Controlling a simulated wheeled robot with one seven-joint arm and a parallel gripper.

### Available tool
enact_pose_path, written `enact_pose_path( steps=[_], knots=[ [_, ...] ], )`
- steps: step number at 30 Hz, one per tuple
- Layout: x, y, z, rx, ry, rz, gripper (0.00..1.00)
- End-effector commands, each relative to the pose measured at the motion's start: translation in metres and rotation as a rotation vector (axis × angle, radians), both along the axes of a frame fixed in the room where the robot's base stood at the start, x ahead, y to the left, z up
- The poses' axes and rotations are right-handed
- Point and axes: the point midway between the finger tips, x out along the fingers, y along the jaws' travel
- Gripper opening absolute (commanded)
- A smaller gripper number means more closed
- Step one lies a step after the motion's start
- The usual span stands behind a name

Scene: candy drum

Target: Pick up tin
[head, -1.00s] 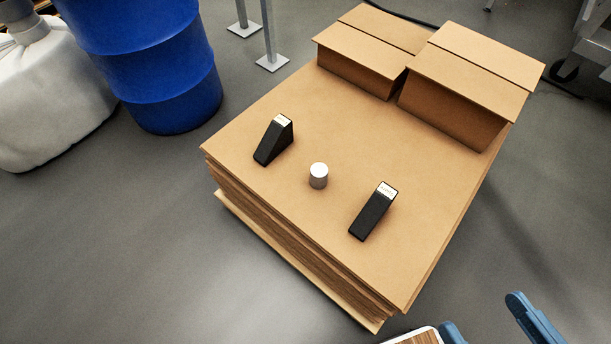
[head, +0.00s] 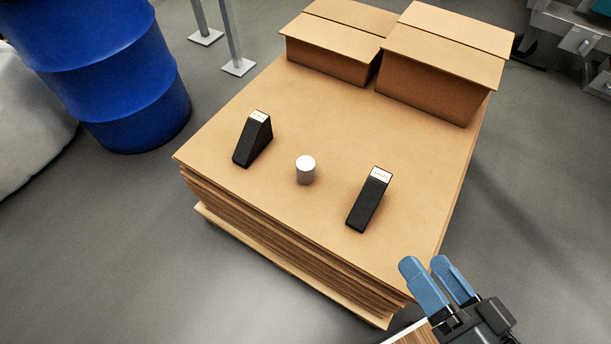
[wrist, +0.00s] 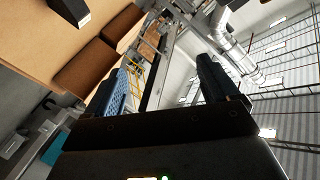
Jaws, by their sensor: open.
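The tin (head: 306,170) is a small silver-grey cylinder with a pale top. It stands upright on the cardboard stack (head: 240,205), between two black wedges, and touches neither. My gripper (head: 422,262) has blue fingers and is at the lower right of the head view, near the stack's front right corner and well apart from the tin. It is open with nothing between the fingers. In the wrist view my gripper (wrist: 165,90) points away from the tin, which does not show there.
A black wedge (head: 253,140) stands left of the tin and another black wedge (head: 369,200) stands right of it. Two cardboard boxes (head: 335,58) (head: 435,85) sit at the stack's back. A blue drum (head: 115,85) stands on the floor at left. Cardboard around the tin is clear.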

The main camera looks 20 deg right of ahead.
Motion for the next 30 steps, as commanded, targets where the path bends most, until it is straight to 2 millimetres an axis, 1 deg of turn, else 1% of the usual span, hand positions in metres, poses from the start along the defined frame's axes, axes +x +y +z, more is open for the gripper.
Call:
enact_pose_path(
  steps=[1,2,3,5,6,8,9,11,12,14,15,19,21,24,27,30],
  knots=[
    [0.014,0.0,-0.03,0.095,-0.019,-0.021,0.88],
    [0.022,-0.001,-0.042,0.167,-0.029,-0.035,0.88],
    [0.034,-0.001,-0.06,0.27,-0.045,-0.056,0.88],
    [0.055,-0.002,-0.087,0.439,-0.067,-0.088,0.88],
    [0.069,-0.002,-0.104,0.553,-0.082,-0.106,0.88],
    [0.091,-0.002,-0.128,0.723,-0.104,-0.132,0.88],
    [0.106,-0.002,-0.143,0.838,-0.118,-0.147,0.88],
    [0.129,-0.001,-0.165,1.01,-0.137,-0.168,0.88],
    [0.145,-0.001,-0.179,1.125,-0.149,-0.181,0.88],
    [0.17,0.001,-0.199,1.299,-0.165,-0.197,0.88],
    [0.187,0.002,-0.211,1.415,-0.176,-0.206,0.88],
    [0.242,0.005,-0.245,1.787,-0.2,-0.228,0.88],
    [0.268,0.008,-0.258,1.967,-0.206,-0.234,0.88],
    [0.3,0.011,-0.27,2.179,-0.207,-0.239,0.88],
    [0.32,0.014,-0.275,2.322,-0.205,-0.241,0.88],
    [0.33,0.015,-0.276,2.397,-0.202,-0.244,0.88]
  ],
)
